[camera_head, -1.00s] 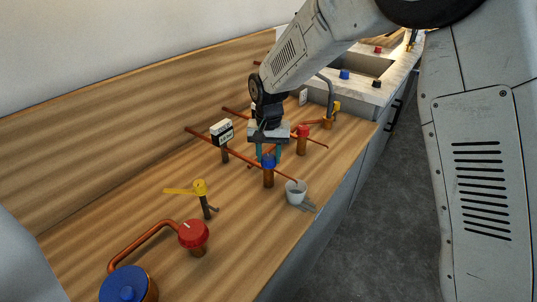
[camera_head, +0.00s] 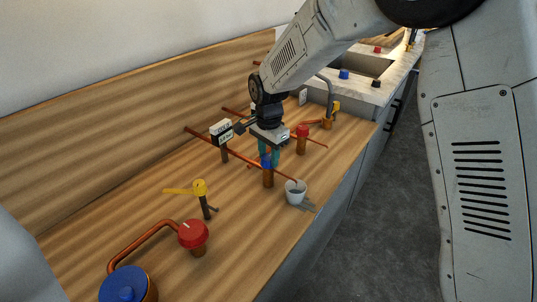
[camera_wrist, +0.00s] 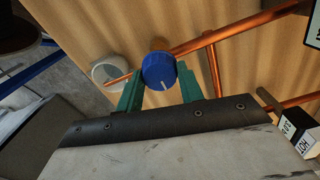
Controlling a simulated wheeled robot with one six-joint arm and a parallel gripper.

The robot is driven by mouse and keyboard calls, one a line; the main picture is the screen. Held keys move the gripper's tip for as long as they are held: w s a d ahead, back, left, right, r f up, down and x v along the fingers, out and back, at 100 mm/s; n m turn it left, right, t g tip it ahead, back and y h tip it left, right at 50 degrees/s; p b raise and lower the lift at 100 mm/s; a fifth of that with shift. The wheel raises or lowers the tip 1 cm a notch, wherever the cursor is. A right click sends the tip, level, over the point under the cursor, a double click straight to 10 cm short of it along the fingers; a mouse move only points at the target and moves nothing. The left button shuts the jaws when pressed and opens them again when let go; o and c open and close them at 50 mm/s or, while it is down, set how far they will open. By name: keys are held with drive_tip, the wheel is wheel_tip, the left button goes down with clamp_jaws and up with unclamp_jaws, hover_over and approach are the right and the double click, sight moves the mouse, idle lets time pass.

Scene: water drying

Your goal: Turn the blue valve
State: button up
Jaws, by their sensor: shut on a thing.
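The blue valve (camera_head: 267,164) is a round knob on top of an upright copper pipe near the middle of the counter. In the wrist view the knob (camera_wrist: 158,68) has a white line on its near side. My gripper (camera_head: 268,156) points down at it, and its teal fingers (camera_wrist: 159,86) sit on either side of the knob, shut on it. The fingers partly hide the knob in the head view.
A red valve (camera_head: 302,132) stands behind, and a yellow-handled tap (camera_head: 200,188) and a red knob (camera_head: 194,234) in front.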

sight(268, 157)
drive_tip(key=shift+m, duration=0.3)
drive_tip(key=o, duration=1)
wheel_tip(268, 157, up, 8)
drive_tip(key=shift+f, duration=0.1)
